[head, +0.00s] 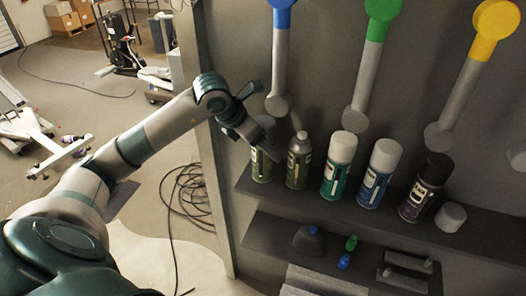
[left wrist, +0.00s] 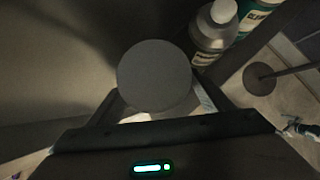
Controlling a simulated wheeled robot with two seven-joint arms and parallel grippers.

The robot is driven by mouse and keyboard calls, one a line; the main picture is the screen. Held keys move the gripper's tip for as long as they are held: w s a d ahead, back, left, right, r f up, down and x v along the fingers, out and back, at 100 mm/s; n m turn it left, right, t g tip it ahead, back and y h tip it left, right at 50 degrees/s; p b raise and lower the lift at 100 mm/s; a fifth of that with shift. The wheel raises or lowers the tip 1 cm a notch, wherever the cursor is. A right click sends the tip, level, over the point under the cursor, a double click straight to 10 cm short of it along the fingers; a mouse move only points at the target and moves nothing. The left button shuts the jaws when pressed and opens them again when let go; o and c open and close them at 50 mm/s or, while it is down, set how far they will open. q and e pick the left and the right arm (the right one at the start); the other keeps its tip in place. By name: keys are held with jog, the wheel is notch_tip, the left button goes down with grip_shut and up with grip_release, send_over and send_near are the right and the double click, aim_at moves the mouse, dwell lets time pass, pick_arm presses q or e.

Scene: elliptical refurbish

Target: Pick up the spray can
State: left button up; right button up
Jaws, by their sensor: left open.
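Several spray cans stand upright in a row on a dark wall shelf. The leftmost can (head: 262,167) is olive-green, its top partly hidden by my left gripper (head: 260,132). In the left wrist view a round grey cap (left wrist: 155,75) lies between the open fingers of my left gripper (left wrist: 158,103); contact cannot be told. To the right stand an uncapped grey-topped can (head: 297,172), a green can with a white cap (head: 336,178), a blue can with a white cap (head: 375,188) and a black can (head: 415,203). My right gripper is not in view.
A loose white cap (head: 450,217) lies at the shelf's right. A lower shelf (head: 275,232) holds small bottles and blocks. Blue (head: 280,45), green (head: 370,70) and yellow (head: 470,75) headed fixtures hang above. A cable coil (head: 190,195) lies on the floor.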

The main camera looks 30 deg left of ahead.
pick_arm(q)
jog(key=shift+f, duration=0.15)
jog(key=shift+c, duration=0.2)
jog(key=c, duration=1.3)
jog(key=shift+o, duration=0.2)
jog(key=shift+r, duration=0.2)
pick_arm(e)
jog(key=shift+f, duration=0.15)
pick_arm(q)
jog(key=shift+r+b, duration=1.45)
jog(key=shift+r, duration=0.15)
pick_arm(e)
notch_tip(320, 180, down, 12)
jog(key=b, duration=1)
pick_arm(q)
jog(key=s+a+b, duration=0.2)
jog(key=s+a, duration=0.1)
jog(key=s, duration=0.5)
jog(key=s+a+b, duration=0.2)
jog(key=s+a, duration=0.1)
jog(key=s, duration=0.6)
jog(key=shift+a, duration=0.15)
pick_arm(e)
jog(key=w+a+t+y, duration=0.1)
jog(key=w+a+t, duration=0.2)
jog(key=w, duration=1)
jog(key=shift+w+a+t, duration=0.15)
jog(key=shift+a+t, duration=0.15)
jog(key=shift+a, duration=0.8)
